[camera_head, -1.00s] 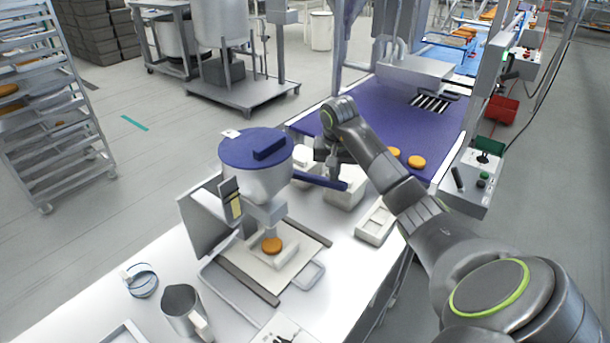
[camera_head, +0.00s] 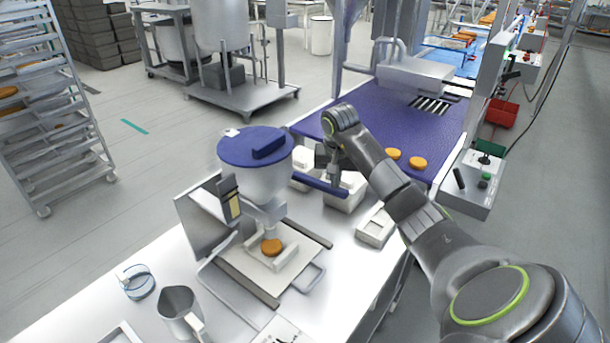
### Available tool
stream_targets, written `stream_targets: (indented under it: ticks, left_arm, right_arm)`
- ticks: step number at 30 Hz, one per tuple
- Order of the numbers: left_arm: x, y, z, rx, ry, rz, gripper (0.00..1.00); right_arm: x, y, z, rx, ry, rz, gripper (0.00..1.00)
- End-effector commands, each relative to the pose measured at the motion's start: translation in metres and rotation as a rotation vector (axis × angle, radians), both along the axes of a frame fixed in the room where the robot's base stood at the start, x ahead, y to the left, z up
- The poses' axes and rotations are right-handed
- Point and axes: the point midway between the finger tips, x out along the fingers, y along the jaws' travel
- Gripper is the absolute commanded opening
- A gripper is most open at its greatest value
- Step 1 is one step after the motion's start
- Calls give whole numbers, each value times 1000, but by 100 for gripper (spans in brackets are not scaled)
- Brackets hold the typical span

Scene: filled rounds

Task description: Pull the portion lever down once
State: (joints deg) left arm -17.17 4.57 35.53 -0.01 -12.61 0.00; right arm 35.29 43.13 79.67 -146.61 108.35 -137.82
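The portioning machine (camera_head: 262,185) stands on the white table, with a blue lid on its pale hopper. Its blue portion lever (camera_head: 318,184) sticks out to the right and slopes slightly down toward its outer end. My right gripper (camera_head: 332,178) is at the outer half of the lever, seemingly touching it. The arm and the gripper's own body hide the fingertips, so I cannot tell whether they are closed around the lever. An orange-brown round (camera_head: 271,247) sits on the machine's base below the nozzle. My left gripper is not in view.
White containers (camera_head: 345,196) stand close behind and below the lever. A metal jug (camera_head: 180,312) and a tape-like ring (camera_head: 136,282) are on the table's near left. A blue conveyor (camera_head: 385,125) with two rounds lies behind, beside a control box (camera_head: 468,185).

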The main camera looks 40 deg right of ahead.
Motion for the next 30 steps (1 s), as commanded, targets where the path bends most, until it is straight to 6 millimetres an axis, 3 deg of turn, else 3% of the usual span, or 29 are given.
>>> stream_targets:
  ticks: [14,30]
  left_arm:
    - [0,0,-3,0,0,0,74]
    - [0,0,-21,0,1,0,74]
  right_arm:
    - [0,0,-4,1,-1,0,0]
    - [-4,-1,-24,0,0,0,0]
